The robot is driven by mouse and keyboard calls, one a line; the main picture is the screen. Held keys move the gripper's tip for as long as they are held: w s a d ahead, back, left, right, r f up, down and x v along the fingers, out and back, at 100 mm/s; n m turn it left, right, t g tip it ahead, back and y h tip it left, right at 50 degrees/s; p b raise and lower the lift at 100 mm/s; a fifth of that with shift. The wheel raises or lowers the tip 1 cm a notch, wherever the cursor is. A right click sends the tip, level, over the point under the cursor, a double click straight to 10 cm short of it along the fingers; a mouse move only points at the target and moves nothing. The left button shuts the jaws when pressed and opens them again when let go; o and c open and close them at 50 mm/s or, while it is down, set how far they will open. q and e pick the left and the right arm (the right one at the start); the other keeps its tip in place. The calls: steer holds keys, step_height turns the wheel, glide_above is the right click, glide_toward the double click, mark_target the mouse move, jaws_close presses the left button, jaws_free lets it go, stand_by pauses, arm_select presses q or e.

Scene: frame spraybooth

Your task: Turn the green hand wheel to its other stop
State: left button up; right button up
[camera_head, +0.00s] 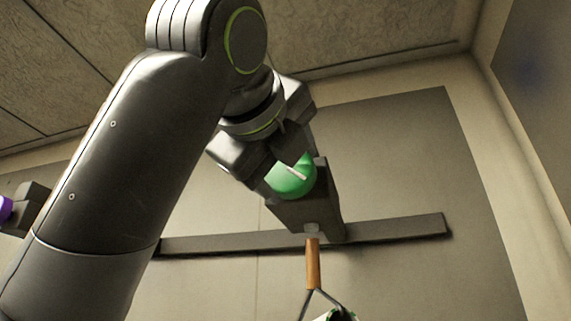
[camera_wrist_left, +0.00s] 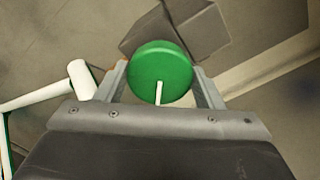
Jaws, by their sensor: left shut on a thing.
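The green hand wheel (camera_head: 291,177) is a round green knob with a white pointer bar, mounted on a grey block (camera_head: 318,213) on the wall. In the left wrist view the green wheel (camera_wrist_left: 160,70) sits between the fingertips of the left gripper (camera_wrist_left: 160,84), with the white bar toward the palm. The gripper hides part of the wheel in the head view. My right gripper is not in view.
A grey rail (camera_head: 395,229) runs along the wall behind the block. A tool with an orange handle (camera_head: 313,264) hangs just below it. A purple knob (camera_head: 5,209) on a grey mount shows at the far left. The wall right of the wheel is clear.

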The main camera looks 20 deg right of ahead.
arm_select(q)
steer(key=m, duration=0.5)
steer(key=shift+d+f+m, duration=0.1)
steer(key=shift+m, duration=2.5)
steer(key=o, duration=1)
steer(key=shift+c, duration=0.2)
steer(key=b+v, duration=0.5)
steer(key=v, duration=1.2)
steer(key=shift+s+a, duration=0.2)
steer(key=shift+a, duration=0.05)
steer(key=shift+w, duration=0.1)
